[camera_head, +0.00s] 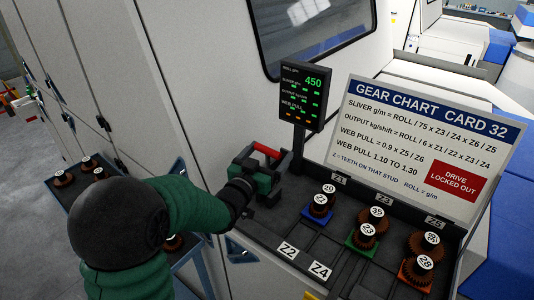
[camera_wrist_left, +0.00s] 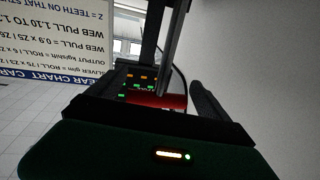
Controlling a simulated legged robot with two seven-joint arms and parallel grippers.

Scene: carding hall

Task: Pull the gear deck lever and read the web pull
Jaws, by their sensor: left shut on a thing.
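The red gear deck lever (camera_head: 267,150) stands at the back left of the dark gear deck (camera_head: 270,222). My left gripper (camera_head: 258,178) is shut on the lever; the red bar also shows between its fingers in the left wrist view (camera_wrist_left: 168,101). The display (camera_head: 304,96) on a post behind the deck reads 450 in green on its roll line. Its web pull line at the bottom shows orange marks too small to read. My right gripper is in neither view.
The gear chart card (camera_head: 408,148) stands behind the deck, with a red "drive locked out" label (camera_head: 454,183). Numbered gears sit on blue (camera_head: 318,218), green and red bases. More gears lie on a tray (camera_head: 62,205) at left. The white machine wall rises behind.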

